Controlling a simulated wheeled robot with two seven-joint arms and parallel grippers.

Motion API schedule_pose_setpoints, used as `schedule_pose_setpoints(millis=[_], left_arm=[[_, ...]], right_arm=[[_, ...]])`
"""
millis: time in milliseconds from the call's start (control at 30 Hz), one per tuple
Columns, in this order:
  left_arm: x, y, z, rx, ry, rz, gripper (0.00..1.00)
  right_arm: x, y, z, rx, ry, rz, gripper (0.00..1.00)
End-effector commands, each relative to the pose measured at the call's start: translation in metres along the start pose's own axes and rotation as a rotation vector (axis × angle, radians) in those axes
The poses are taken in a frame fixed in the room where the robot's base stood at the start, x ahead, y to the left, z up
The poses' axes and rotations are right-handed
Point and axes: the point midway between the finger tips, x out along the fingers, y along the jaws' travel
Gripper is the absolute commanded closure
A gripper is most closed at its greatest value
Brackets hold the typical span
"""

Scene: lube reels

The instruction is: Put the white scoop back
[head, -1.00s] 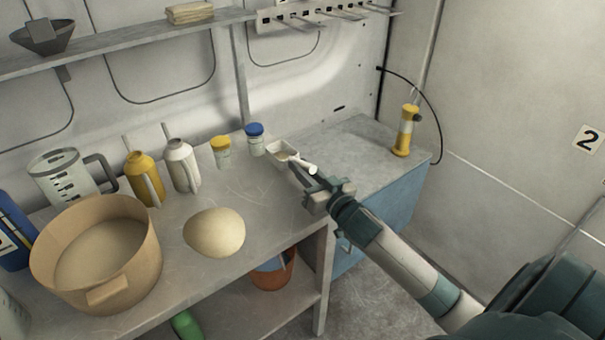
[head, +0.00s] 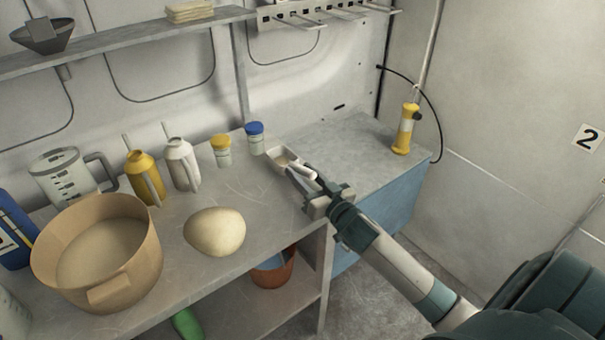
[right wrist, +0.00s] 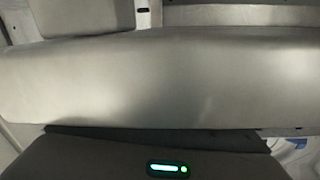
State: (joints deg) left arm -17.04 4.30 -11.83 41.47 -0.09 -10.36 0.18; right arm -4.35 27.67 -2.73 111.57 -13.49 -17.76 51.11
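The white scoop (head: 281,156) is at the back right of the bench, near the blue-lidded jar, with its bowl pointing away to the left. Its short handle points toward my right gripper (head: 305,177). The dark fingers lie along both sides of the handle and appear closed on it. I cannot tell whether the bowl touches the bench top. The right wrist view is mostly filled by a large pale surface that I cannot identify, so the grip does not show there. My left gripper is not in view.
The blue-lidded jar (head: 255,138) and yellow-lidded jar (head: 221,151) stand left of the scoop. A rounded beige lump (head: 215,231) and a tan pot (head: 97,255) are further left.

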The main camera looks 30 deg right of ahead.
Motion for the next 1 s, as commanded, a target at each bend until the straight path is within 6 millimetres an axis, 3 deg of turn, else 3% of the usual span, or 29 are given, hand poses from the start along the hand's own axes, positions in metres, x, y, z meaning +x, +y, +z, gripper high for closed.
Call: schedule_pose_setpoints(millis=[167,300,467,800,1000], left_arm=[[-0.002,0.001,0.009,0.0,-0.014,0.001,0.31],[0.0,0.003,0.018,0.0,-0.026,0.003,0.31],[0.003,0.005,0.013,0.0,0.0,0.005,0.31],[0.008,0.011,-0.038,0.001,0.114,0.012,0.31],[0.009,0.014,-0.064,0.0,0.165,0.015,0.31]], right_arm=[[0.0,-0.001,-0.003,-0.001,0.0,0.0,0.63],[-0.01,0.0,-0.001,0.0,0.0,0.0,0.63],[-0.03,0.0,0.0,-0.001,-0.002,0.0,0.63],[-0.086,0.0,0.0,-0.001,-0.002,0.0,0.63],[-0.11,0.0,-0.001,0.0,-0.002,-0.001,0.63]])
